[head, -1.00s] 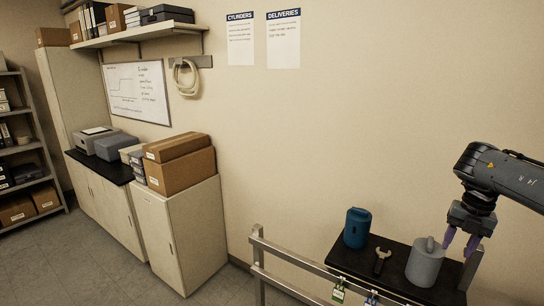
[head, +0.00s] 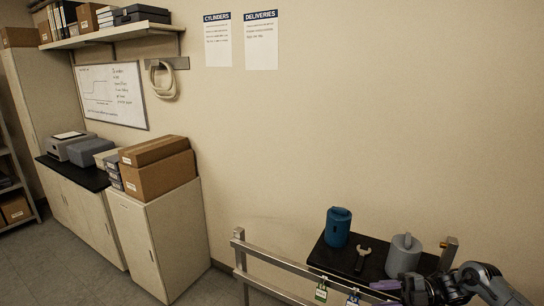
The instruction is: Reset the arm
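My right arm comes in at the lower right corner. Its gripper (head: 388,285), with purple fingers, is low in front of the rail at the near side of the black shelf. The fingers are partly seen end-on, so their opening is unclear. I see nothing held in it. My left arm and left gripper are not in view.
A blue canister (head: 338,227), a wrench (head: 362,258) and a grey lidded canister (head: 403,256) stand or lie on the black shelf (head: 326,256). A metal rail (head: 268,256) with hanging tags (head: 321,291) runs in front. Cardboard boxes (head: 160,176) sit on a cabinet (head: 155,235) at left.

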